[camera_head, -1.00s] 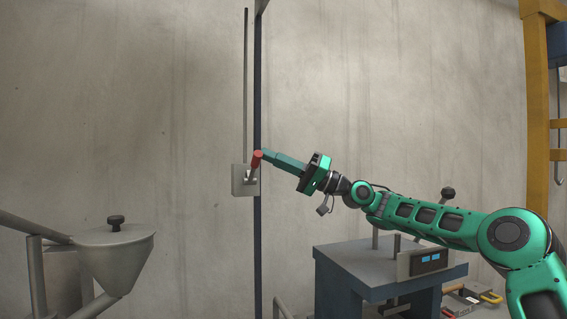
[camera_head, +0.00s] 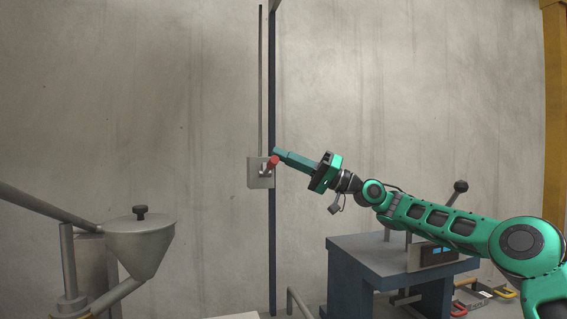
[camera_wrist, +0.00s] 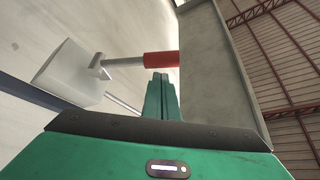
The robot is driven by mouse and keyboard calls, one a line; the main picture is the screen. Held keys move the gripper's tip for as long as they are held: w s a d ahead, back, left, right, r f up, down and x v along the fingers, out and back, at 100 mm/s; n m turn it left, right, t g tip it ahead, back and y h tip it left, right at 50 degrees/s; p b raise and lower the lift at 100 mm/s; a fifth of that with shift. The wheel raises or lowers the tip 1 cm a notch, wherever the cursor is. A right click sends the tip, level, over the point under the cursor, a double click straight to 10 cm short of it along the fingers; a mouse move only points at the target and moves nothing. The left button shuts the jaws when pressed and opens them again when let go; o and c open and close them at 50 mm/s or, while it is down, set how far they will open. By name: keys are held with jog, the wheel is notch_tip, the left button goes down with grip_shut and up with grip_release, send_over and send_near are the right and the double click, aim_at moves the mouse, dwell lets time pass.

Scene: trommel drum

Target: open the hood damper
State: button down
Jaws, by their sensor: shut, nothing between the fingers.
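The damper lever has a red grip (camera_head: 272,163) on a short grey arm. It is mounted on a small light grey plate (camera_head: 257,182) beside a dark blue upright post (camera_head: 272,230). The grip leans up and to the right in the head view. My gripper (camera_head: 277,152) is shut and empty, its tips at the upper end of the grip. In the wrist view the red grip (camera_wrist: 161,59) lies crosswise just beyond my shut fingertips (camera_wrist: 160,78). I cannot tell whether they touch. The plate (camera_wrist: 68,75) is at left there.
A thin grey rod (camera_head: 261,80) runs up from the plate along the concrete wall. A grey funnel (camera_head: 140,245) with a black knob stands at left. A dark blue bench (camera_head: 372,265) stands below my arm. A yellow post (camera_head: 555,110) is at far right.

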jog(key=s+a+r, duration=0.7)
jog(key=s+r, duration=0.1)
jog(key=r, duration=0.2)
jog(key=shift+s+a+r, duration=0.3)
jog(key=shift+s, duration=0.05)
dwell(0.7)
